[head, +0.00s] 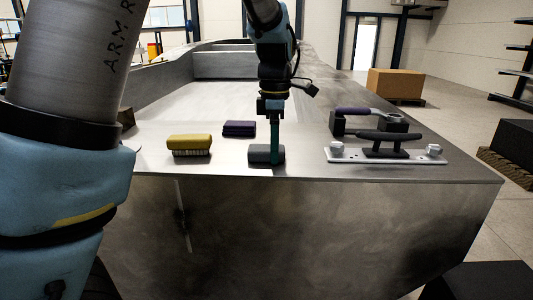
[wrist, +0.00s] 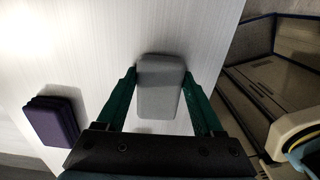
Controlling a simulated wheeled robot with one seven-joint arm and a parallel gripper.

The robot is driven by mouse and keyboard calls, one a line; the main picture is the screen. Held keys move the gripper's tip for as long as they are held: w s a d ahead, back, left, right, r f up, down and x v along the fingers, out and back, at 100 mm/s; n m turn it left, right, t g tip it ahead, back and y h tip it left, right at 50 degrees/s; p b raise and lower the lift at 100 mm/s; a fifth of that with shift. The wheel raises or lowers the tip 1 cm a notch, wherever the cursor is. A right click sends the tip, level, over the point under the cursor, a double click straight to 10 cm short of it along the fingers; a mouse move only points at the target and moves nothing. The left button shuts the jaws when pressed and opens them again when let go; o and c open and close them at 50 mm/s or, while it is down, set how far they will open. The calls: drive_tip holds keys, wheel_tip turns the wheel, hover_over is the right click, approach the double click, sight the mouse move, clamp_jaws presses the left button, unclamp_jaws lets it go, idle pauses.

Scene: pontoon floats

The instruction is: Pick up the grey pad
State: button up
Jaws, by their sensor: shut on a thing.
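The grey pad (head: 262,155) lies on the metal surface near its front edge in the head view. My gripper (head: 276,152) reaches down to it from above. In the wrist view the grey pad (wrist: 160,85) sits between the two green fingers of my gripper (wrist: 161,100), which are shut on it. The pad looks to be at or very near the surface; I cannot tell whether it is clear of it.
A yellow brush (head: 189,143) and a purple pad (head: 239,128) lie to the left. A purple-handled tool (head: 365,112) and a light metal bar with a black handle (head: 385,157) lie to the right. A cardboard box (head: 395,84) stands beyond the surface.

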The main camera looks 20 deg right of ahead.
drive_tip(key=shift+c, duration=1)
wheel_tip(320, 180, up, 10)
drive_tip(key=b, duration=0.1)
drive_tip(key=shift+b, duration=0.35)
